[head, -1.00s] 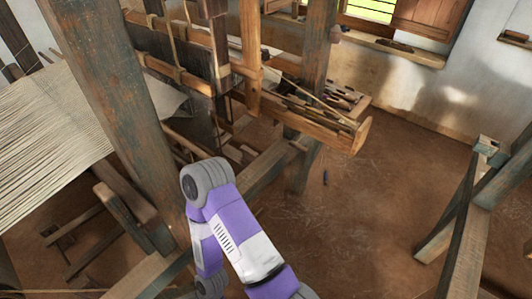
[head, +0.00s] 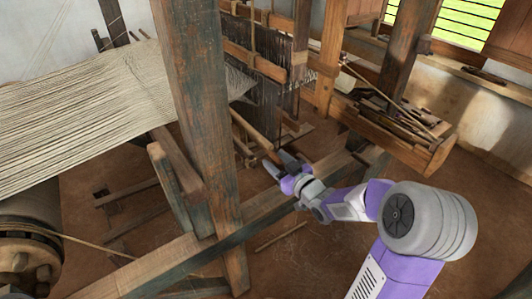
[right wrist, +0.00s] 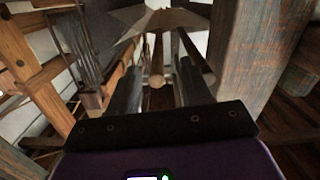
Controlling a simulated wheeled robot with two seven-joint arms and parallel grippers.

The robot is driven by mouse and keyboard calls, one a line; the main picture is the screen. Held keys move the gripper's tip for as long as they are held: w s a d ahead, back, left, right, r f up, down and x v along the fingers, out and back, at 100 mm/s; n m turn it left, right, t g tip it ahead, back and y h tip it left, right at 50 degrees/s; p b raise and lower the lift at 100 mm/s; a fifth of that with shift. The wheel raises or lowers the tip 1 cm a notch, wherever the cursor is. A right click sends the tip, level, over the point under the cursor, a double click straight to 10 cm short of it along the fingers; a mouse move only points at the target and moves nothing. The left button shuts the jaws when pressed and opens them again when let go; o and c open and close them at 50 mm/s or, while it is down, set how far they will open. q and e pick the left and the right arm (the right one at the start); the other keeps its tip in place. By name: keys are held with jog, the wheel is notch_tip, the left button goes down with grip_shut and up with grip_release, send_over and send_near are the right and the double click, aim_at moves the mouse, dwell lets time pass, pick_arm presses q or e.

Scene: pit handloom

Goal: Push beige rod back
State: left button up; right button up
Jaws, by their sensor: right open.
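A beige rod (head: 252,129) slants down from under the loom's cloth, and its near end is close to my right gripper (head: 277,164). In the right wrist view the rod (right wrist: 157,80) points at the camera, its round end showing in the gap between the two dark fingers of the right gripper (right wrist: 157,88). The fingers are apart, one on each side of the rod, and not closed on it. I cannot tell whether anything touches the rod. My left gripper is not in view.
A thick wooden post (head: 203,110) stands just left of my right gripper. A long low beam (head: 262,207) passes below my right forearm. The pale warp sheet (head: 85,110) spreads at left. A wooden tray (head: 395,135) sits at right. A thin stick (head: 280,237) lies on the floor.

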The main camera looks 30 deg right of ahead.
aim_at(266, 143)
jog(key=shift+n+t, duration=0.3)
jog(key=shift+n, duration=0.1)
jog(key=w, duration=0.2)
jog(key=w+r, duration=0.1)
jog(key=w, duration=0.1)
jog(key=w+r+b, duration=0.1)
jog(key=w, duration=0.2)
jog(key=shift+r, duration=0.15)
grip_shut()
